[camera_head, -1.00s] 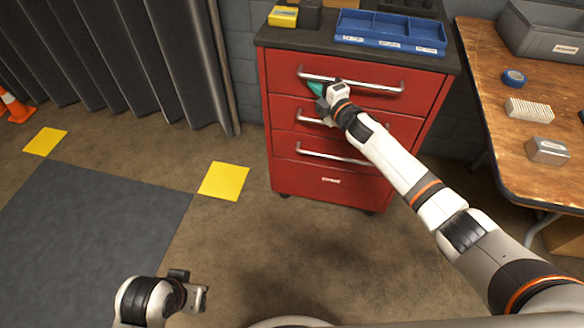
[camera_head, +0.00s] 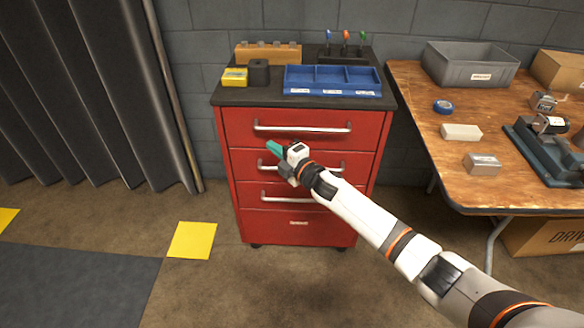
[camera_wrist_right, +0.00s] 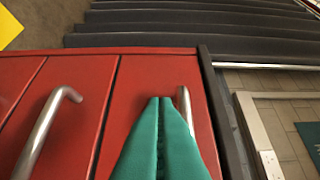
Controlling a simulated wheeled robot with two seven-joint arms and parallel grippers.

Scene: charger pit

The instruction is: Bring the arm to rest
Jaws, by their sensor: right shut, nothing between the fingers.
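My right arm reaches in from the lower right of the head view. Its gripper (camera_head: 273,147) has teal fingers pressed together with nothing between them. In the head view it shows in front of the red drawer cabinet (camera_head: 229,170), below the top drawer handle (camera_head: 300,128) and near the left end of the second handle (camera_head: 262,166). All drawers look closed. In the right wrist view the shut fingers (camera_wrist_right: 161,125) show against the red drawer fronts, with a handle (camera_wrist_right: 42,130) to their left and another partly hidden behind them. I cannot tell whether they touch anything. My left gripper is out of view.
The cabinet top holds a blue divided tray (camera_head: 332,93), a yellow box (camera_head: 234,77) and a tool rack. At right stands a wooden workbench (camera_head: 420,105) with a grey bin (camera_head: 470,65) and a vise (camera_head: 547,140). Open floor lies left of the cabinet, before a dark curtain (camera_head: 80,90).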

